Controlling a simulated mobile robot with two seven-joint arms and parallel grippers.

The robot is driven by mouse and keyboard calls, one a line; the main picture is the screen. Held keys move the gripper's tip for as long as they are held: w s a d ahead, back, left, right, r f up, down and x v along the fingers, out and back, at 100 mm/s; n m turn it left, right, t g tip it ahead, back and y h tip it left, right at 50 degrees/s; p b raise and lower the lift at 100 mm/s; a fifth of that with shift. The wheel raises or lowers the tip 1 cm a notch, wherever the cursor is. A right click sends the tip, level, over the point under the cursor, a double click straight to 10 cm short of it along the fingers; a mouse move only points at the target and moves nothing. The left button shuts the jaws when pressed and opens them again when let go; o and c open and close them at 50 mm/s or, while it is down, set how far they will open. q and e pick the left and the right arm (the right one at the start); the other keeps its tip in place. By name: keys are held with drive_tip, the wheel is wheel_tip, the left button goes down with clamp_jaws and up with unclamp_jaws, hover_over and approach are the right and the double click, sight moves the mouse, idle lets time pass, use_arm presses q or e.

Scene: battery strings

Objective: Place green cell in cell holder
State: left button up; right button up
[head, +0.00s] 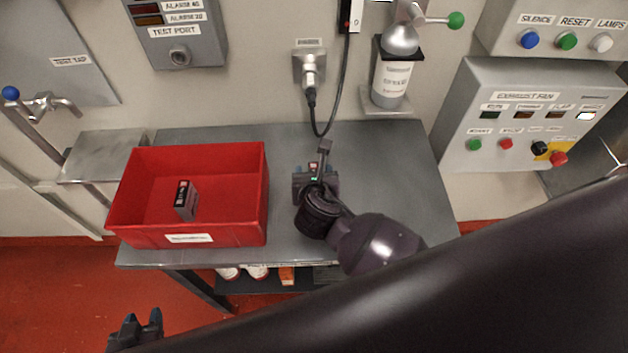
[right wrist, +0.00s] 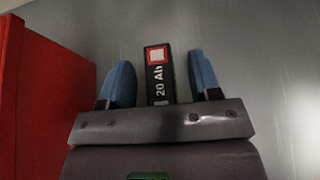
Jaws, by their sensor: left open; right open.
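My right gripper (head: 312,170) is open over the middle of the grey table. In the right wrist view its two blue fingers (right wrist: 160,78) stand on either side of a dark cell (right wrist: 158,75) with a "20 Ah" label and a red-and-white square, with a gap on both sides. Another dark grey cell (head: 186,200) stands in the red bin. I see no green on either cell. My left gripper (head: 136,328) is open and empty at the lower left, in front of the table. I cannot make out a cell holder.
The red bin (head: 190,238) takes up the table's left part and shows left of my right gripper in the wrist view (right wrist: 45,90). The table (head: 400,170) is clear to the right. A black cable (head: 338,110) hangs from the wall onto the table's back. A dispenser (head: 392,80) is on the wall.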

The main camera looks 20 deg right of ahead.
clamp_jaws()
